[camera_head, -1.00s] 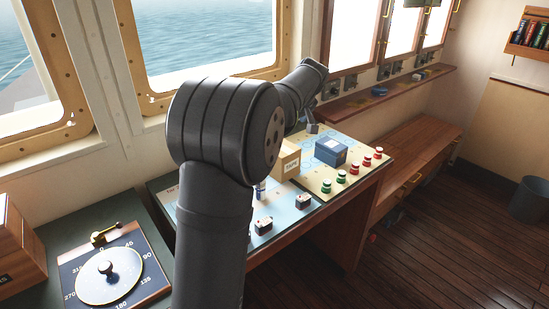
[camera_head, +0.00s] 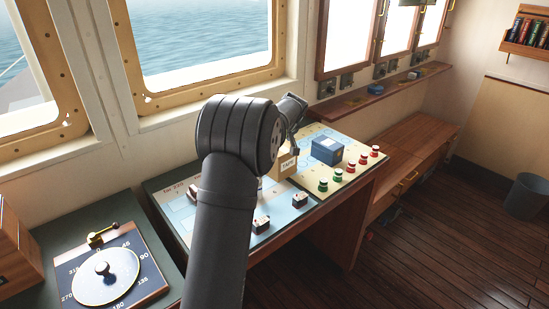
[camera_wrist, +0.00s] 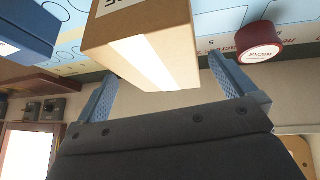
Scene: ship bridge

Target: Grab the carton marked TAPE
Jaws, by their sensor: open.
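The tan carton marked TAPE (camera_head: 287,165) stands on the chart-topped console, partly hidden behind my arm. It also shows in the wrist view (camera_wrist: 145,55), with a pale tape strip down it and the end of its label at the top edge. My gripper (camera_head: 295,143) is just above the carton in the head view. In the wrist view my gripper (camera_wrist: 163,68) is open, with one blue finger to each side of the carton's near end. Gaps show beside the carton, and I see no grip on it.
A blue box (camera_head: 327,150) stands right of the carton, with red and green knobs (camera_head: 350,170) in front. A dark red round tin (camera_wrist: 258,40) is near the right finger in the wrist view. Small dark-sided boxes (camera_head: 261,225) sit at the console's front.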

